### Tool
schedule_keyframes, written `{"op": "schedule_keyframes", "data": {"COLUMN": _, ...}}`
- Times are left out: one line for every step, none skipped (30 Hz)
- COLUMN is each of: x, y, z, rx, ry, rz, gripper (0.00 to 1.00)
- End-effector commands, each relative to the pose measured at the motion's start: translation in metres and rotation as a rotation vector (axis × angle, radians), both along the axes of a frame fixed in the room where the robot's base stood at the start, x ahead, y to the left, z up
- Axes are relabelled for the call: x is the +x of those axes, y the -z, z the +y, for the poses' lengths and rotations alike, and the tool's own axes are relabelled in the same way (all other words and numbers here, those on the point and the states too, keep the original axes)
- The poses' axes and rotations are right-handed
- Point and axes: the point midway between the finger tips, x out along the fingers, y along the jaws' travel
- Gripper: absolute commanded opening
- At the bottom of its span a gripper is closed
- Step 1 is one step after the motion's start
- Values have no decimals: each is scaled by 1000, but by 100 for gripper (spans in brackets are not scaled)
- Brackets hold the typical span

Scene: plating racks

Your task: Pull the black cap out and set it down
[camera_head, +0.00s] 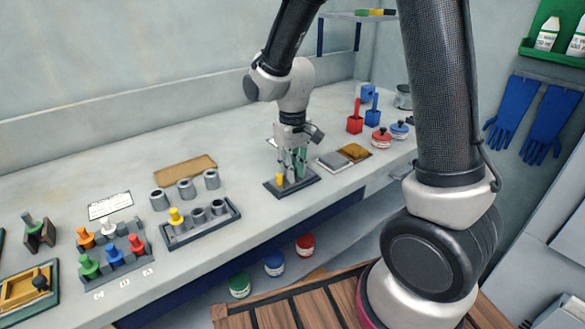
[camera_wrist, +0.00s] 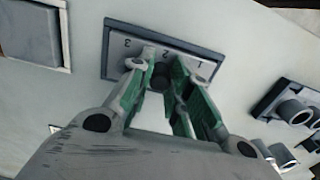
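The black cap (camera_wrist: 160,77) shows as a dark round shape between my fingers in the wrist view, over a grey plate (camera_wrist: 120,60) numbered 1, 2 and 3, near the 2. My gripper (camera_wrist: 161,72) points down at it, with green-padded fingers on either side. They look open, with a narrow gap beside the cap; whether a pad touches it is hard to see. In the head view my gripper (camera_head: 292,162) stands over a dark rack (camera_head: 308,186) near the counter's front edge, and its fingers hide the black cap. A yellow cap (camera_head: 279,180) stands in the rack's left part.
A grey rack (camera_head: 205,228) with a yellow cap and open sockets lies left, with several loose grey cylinders behind. Farther left, a rack holds colored caps (camera_head: 115,255). Grey and brown pads (camera_head: 345,157) lie right of my gripper.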

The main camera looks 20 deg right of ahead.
Motion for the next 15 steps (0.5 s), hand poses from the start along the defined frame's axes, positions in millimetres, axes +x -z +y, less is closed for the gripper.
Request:
{"op": "schedule_keyframes", "data": {"x": 0, "y": 0, "z": 0, "rx": 0, "ry": 0, "rz": 0, "gripper": 12}}
{"op": "schedule_keyframes", "data": {"x": 0, "y": 0, "z": 0, "rx": 0, "ry": 0, "rz": 0, "gripper": 6}}
{"op": "schedule_keyframes", "data": {"x": 0, "y": 0, "z": 0, "rx": 0, "ry": 0, "rz": 0, "gripper": 0}}
{"op": "schedule_keyframes", "data": {"x": 0, "y": 0, "z": 0, "rx": 0, "ry": 0, "rz": 0, "gripper": 0}}
{"op": "schedule_keyframes", "data": {"x": 0, "y": 0, "z": 0, "rx": 0, "ry": 0, "rz": 0, "gripper": 0}}
{"op": "schedule_keyframes", "data": {"x": 0, "y": 0, "z": 0, "rx": 0, "ry": 0, "rz": 0, "gripper": 0}}
{"op": "schedule_keyframes", "data": {"x": 0, "y": -1, "z": 0, "rx": 0, "ry": 0, "rz": 0, "gripper": 0}}
{"op": "schedule_keyframes", "data": {"x": 0, "y": -1, "z": 0, "rx": 0, "ry": 0, "rz": -1, "gripper": 0}}
{"op": "schedule_keyframes", "data": {"x": 0, "y": -2, "z": 0, "rx": 0, "ry": 0, "rz": -1, "gripper": 0}}
{"op": "schedule_keyframes", "data": {"x": 0, "y": -3, "z": 0, "rx": 0, "ry": 0, "rz": -1, "gripper": 0}}
{"op": "schedule_keyframes", "data": {"x": 0, "y": -4, "z": 0, "rx": 1, "ry": 0, "rz": -2, "gripper": 0}}
{"op": "schedule_keyframes", "data": {"x": 1, "y": -6, "z": 0, "rx": 1, "ry": 0, "rz": -2, "gripper": 0}}
{"op": "schedule_keyframes", "data": {"x": 1, "y": -8, "z": 0, "rx": 1, "ry": 0, "rz": -3, "gripper": 0}}
{"op": "schedule_keyframes", "data": {"x": 1, "y": -9, "z": 0, "rx": 1, "ry": 0, "rz": -3, "gripper": 0}}
{"op": "schedule_keyframes", "data": {"x": 1, "y": -11, "z": 0, "rx": 1, "ry": 0, "rz": -2, "gripper": 0}}
